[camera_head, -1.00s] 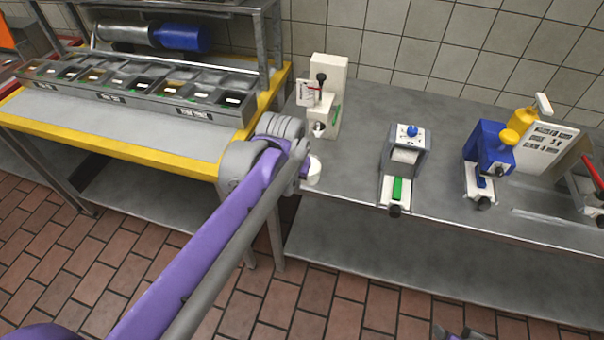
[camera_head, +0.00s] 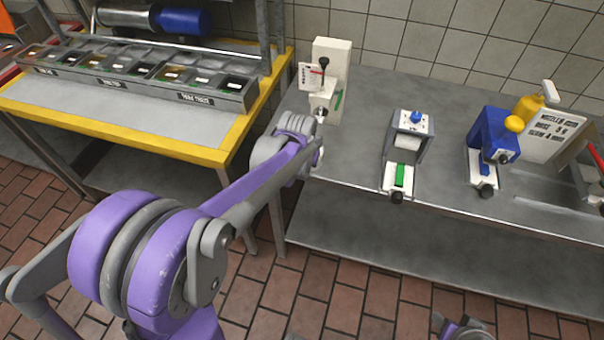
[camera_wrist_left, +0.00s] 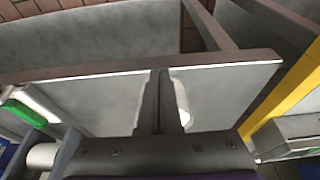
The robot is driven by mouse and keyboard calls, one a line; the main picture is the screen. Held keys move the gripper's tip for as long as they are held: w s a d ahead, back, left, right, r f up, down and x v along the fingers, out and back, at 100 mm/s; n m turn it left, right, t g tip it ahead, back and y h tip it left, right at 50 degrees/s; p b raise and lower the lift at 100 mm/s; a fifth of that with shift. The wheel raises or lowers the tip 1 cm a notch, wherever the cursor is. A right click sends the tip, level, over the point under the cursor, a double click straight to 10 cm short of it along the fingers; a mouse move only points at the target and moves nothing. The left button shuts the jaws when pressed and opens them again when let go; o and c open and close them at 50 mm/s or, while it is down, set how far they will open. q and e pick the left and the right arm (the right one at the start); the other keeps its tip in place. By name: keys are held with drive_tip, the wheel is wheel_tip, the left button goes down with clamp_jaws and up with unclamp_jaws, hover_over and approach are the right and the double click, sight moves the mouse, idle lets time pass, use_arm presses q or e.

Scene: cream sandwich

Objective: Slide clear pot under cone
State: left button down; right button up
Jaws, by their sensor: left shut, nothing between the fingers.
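The left gripper (camera_wrist_left: 158,98) is shut and empty in the left wrist view, its fingers close together over the steel counter. A whitish rounded piece (camera_wrist_left: 182,104), perhaps the clear pot, stands just right of the fingers, partly hidden by them; I cannot tell whether they touch. In the head view my left wrist hides the fingers and the pot. The small pale cone (camera_head: 320,116) hangs at the front of the white dispenser (camera_head: 329,80), just above and behind my left wrist. Only a small part of my right arm shows at the bottom edge.
On the steel counter (camera_head: 360,110), a grey device with a blue knob (camera_head: 408,150) and a blue-and-yellow device (camera_head: 492,140) stand to the right of the dispenser. A yellow-edged bench (camera_head: 120,145) with a bin rack lies left. Bare counter separates the devices.

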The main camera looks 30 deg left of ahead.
use_arm(q)
drive_tip(key=shift+w, duration=0.15)
drive_tip(key=w+a, duration=0.1)
drive_tip(key=w, duration=0.6)
drive_tip(key=w+a, duration=0.1)
drive_tip(key=w, duration=0.2)
drive_tip(key=shift+w+a, duration=0.25)
drive_tip(key=shift+a, duration=0.05)
drive_tip(key=shift+s, duration=0.1)
